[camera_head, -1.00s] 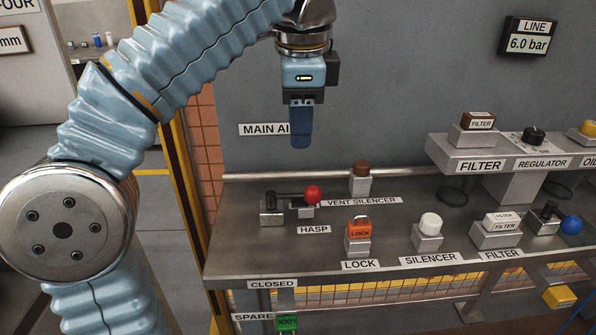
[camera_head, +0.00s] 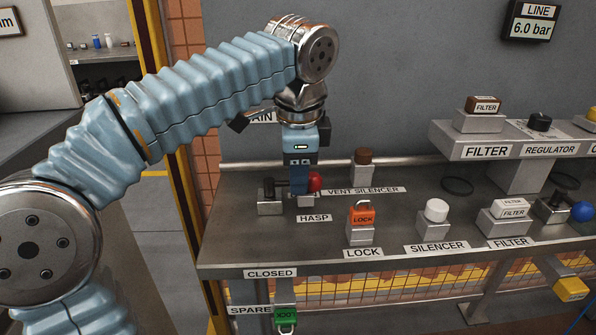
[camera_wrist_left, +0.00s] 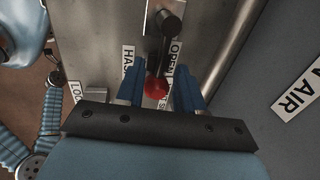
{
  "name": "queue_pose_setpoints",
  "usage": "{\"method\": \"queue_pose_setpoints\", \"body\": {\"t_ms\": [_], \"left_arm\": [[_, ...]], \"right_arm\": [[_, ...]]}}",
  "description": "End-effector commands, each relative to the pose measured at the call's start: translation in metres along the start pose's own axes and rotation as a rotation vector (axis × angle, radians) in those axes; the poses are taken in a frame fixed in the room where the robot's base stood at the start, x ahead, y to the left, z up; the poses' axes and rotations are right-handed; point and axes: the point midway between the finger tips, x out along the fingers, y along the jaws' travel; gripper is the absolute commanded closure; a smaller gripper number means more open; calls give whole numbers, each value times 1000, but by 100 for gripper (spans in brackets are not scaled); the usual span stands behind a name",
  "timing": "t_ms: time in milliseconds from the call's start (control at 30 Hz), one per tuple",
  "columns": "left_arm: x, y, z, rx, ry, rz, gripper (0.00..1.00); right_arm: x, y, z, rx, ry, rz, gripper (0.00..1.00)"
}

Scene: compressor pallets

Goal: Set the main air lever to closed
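The main air lever is a black bar (camera_head: 284,184) on a grey metal block (camera_head: 270,206), with a red ball knob (camera_head: 314,182) at its right end. In the left wrist view the black bar (camera_wrist_left: 160,52) runs from its pivot to the red knob (camera_wrist_left: 156,88), beside a label reading OPEN (camera_wrist_left: 174,54). A CLOSED label (camera_head: 270,273) is on the bench's front edge. My left gripper (camera_head: 305,190) points down at the knob; in the left wrist view its open fingers (camera_wrist_left: 160,82) stand either side of the knob, contact unclear. My right gripper is not in view.
On the bench (camera_head: 228,250), an orange lock (camera_head: 361,213) stands right of the lever, and a brown-topped vent silencer (camera_head: 363,157) stands behind it. A white silencer (camera_head: 436,211) and filter (camera_head: 512,208) are farther right. A wall rises behind.

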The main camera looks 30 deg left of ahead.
Motion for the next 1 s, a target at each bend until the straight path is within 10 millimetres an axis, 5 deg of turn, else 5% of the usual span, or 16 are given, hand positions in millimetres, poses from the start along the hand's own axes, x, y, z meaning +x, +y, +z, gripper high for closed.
{"method": "queue_pose_setpoints", "body": {"t_ms": [67, 300, 1000], "left_arm": [[0, 0, 0, 0, 0, 0, 63], [0, 0, 0, 0, 0, 0, 100], [-1, 0, -3, 4, 8, -1, 100]], "right_arm": [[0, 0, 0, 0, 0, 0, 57], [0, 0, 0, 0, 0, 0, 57], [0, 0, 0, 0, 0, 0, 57]]}}
